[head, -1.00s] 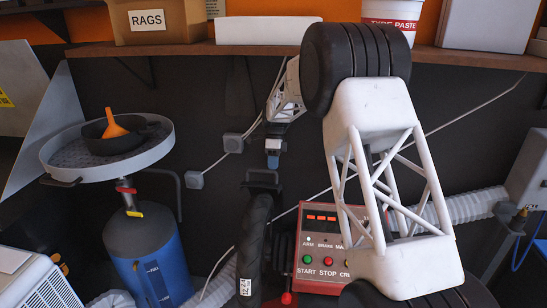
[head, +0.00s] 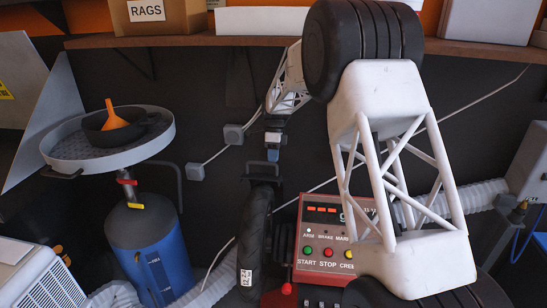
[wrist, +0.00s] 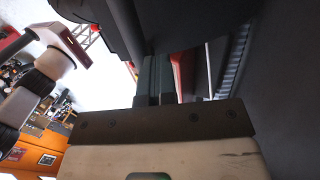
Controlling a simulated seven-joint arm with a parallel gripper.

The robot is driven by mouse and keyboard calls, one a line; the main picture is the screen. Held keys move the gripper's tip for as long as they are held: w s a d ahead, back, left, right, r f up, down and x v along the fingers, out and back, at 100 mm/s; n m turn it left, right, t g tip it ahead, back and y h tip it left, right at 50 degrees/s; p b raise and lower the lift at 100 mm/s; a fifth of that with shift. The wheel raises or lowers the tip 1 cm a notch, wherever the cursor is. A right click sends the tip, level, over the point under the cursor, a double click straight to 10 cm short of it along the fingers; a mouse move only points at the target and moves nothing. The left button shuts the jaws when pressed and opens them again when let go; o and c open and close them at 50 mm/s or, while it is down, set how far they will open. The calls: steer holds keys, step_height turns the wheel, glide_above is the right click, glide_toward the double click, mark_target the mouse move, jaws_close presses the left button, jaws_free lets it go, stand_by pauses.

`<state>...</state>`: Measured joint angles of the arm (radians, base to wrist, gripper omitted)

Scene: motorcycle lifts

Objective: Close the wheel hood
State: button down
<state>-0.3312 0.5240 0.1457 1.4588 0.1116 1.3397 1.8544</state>
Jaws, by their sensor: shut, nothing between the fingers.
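A black tyre (head: 254,235) stands upright at the left side of a red machine with a button panel (head: 336,235). A dark bracket-like part (head: 262,172) sits just above the tyre; I cannot tell whether it belongs to the wheel hood. No other hood is clearly seen in the head view. My gripper (head: 273,156) points down just above this dark part, small and partly merged with the dark wall; contact cannot be told. In the wrist view its fingers (wrist: 154,82) are together and empty, with large dark surfaces (wrist: 205,22) close beyond them.
A round grey tray (head: 70,150) with a black bowl and orange funnel stands on a blue cylinder (head: 155,265) at left. A shelf (head: 200,40) with boxes crosses the top. A ribbed white hose (head: 470,197) runs right of the machine. My arm hides part of the machine.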

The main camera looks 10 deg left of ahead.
steer(key=shift+s+r+t, duration=0.3)
steer(key=shift+s+r, duration=0.05)
steer(key=shift+s, duration=0.4)
steer(key=s+r+t, duration=0.2)
steer(key=s+t, duration=0.4)
steer(key=s, duration=1.3)
steer(key=s+f, duration=0.7)
steer(key=s, duration=0.3)
steer(key=s+f, duration=0.6)
steer(key=s, duration=0.4)
steer(key=shift+s+f, duration=0.35)
steer(key=shift+s, duration=0.05)
steer(key=shift+s+f, duration=0.1)
steer(key=shift+s, duration=0.15)
